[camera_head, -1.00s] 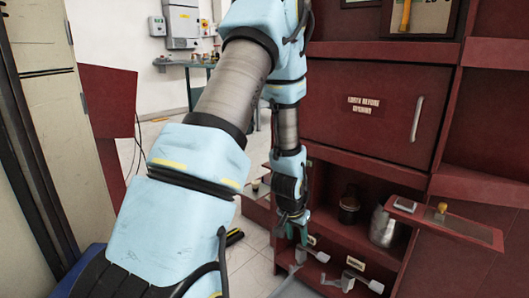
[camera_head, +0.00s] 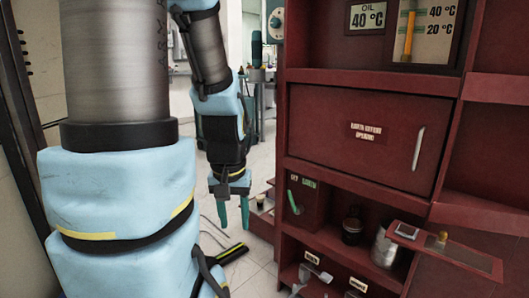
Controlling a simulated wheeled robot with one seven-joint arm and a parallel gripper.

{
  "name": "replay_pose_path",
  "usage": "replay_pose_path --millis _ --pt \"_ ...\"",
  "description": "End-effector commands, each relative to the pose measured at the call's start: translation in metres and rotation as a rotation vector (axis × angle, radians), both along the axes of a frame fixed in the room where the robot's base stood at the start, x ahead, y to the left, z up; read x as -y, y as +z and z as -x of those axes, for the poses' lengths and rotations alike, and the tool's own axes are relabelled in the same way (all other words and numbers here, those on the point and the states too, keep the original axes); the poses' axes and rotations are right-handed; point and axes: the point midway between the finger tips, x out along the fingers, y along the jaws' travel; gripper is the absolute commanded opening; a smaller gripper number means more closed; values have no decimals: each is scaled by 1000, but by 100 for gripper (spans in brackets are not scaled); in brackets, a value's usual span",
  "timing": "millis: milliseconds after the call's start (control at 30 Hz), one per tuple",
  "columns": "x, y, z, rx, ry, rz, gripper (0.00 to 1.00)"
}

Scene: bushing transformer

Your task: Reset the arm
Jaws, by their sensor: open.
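My arm fills the left of the head view, with its light blue and grey links running up and over. My gripper (camera_head: 233,213) hangs pointing down left of the red cabinet (camera_head: 378,84). Its two green fingers are apart, with nothing seen between them. It is clear of the cabinet front in the picture.
The cabinet has a closed labelled door with a handle (camera_head: 418,149). Its open lower compartments hold a dark jar (camera_head: 352,228) and a metal can (camera_head: 384,247). A small red shelf (camera_head: 455,258) juts out at right. Tiled floor shows below my gripper.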

Motion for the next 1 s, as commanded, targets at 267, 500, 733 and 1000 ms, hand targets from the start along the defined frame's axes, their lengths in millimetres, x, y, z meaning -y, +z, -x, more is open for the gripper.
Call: replay_pose_path --millis 267,500,733,1000 --pt "0 93 0 1 -1 0 46" --pt "0 167 -1 1 -2 0 46" --pt "0 228 -1 1 -2 0 46" --pt "0 254 -1 1 -2 0 46"
